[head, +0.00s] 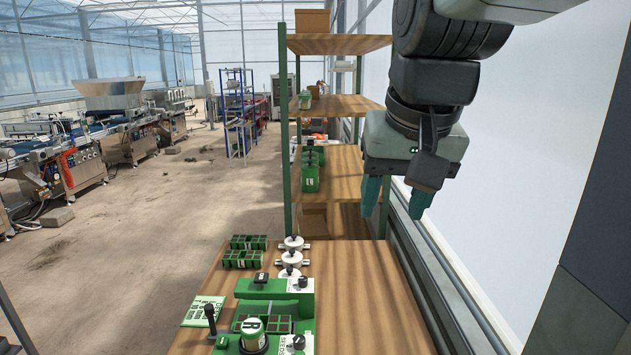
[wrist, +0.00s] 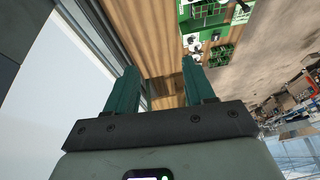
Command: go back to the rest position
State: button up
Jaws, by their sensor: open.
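My gripper (head: 396,200) hangs high on the right side of the head view, above the right part of the wooden table and in front of the shelf. Its two teal fingers point down and stand apart with nothing between them. In the wrist view my gripper (wrist: 158,78) also shows open and empty, with the table and shelf wood beyond the fingers. It touches nothing.
A wooden table (head: 370,300) carries a green seeder machine (head: 275,310), several white round parts (head: 292,258) and green trays (head: 245,250) on its left half. The table's right half is bare. A wooden shelf unit (head: 345,105) stands behind. A window wall (head: 530,170) lies at right.

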jog(key=s+d+f+t, duration=0.1)
jog(key=s+f, duration=0.4)
jog(key=s, duration=0.6)
jog(key=shift+s+d+n, duration=0.3)
jog(key=shift+s+n, duration=0.1)
